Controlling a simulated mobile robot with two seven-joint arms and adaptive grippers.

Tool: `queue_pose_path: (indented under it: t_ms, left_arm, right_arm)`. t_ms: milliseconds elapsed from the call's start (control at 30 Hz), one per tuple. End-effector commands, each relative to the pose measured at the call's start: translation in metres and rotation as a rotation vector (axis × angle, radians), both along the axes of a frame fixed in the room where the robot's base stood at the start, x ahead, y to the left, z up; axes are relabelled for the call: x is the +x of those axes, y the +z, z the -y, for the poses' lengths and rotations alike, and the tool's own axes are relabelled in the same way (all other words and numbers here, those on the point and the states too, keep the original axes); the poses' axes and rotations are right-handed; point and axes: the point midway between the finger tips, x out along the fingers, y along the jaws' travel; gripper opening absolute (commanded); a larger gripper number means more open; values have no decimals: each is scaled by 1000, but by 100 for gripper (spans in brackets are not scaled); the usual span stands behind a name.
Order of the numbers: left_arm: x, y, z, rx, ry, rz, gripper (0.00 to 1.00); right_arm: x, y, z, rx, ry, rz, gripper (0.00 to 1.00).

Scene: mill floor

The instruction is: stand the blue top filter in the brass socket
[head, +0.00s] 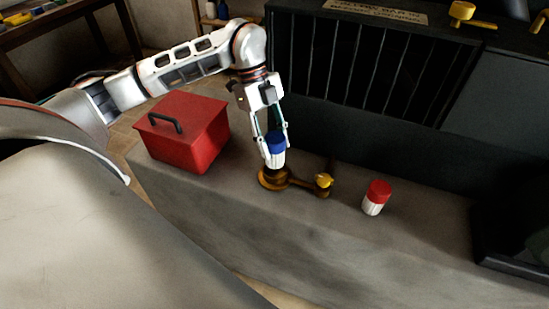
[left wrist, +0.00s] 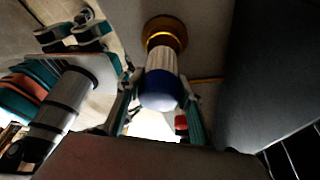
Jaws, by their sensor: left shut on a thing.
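The blue top filter (head: 275,143), with a white ribbed body, is upright between the fingers of my left gripper (head: 275,155), which is shut on it. In the left wrist view the filter's blue top (left wrist: 160,93) is near the camera and its white body points at the brass socket (left wrist: 166,28). In the head view the brass socket (head: 270,182) is on the grey ledge directly below the filter. The filter's lower end overlaps the socket in view; I cannot tell whether it is inside or just above. My right gripper is not in view.
A brass arm runs right from the socket to a yellow knob (head: 324,181). A red-topped white filter (head: 376,197) stands farther right on the ledge (head: 330,240). A red box (head: 185,135) with a black handle stands left. A dark barred cabinet (head: 370,60) rises behind.

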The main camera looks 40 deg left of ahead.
Motion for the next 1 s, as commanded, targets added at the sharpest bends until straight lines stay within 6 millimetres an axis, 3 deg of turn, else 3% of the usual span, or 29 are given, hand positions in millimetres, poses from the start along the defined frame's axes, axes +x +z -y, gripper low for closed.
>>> queue_pose_path:
  t_ms: [267, 533, 933, 967, 1000]
  left_arm:
    - [0, -21, 0, -1, 0, 0, 13]
    - [0, -57, 0, -1, 0, -1, 13]
    - [0, -61, 0, 0, -1, 1, 13]
    - [0, -61, 0, 0, -1, 1, 42]
    - [0, -61, 0, 0, -1, 1, 52]
  right_arm:
    - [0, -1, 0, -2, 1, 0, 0]
    - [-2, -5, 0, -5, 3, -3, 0]
    - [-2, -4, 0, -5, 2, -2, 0]
    - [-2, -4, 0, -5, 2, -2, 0]
    - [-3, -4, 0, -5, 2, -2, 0]
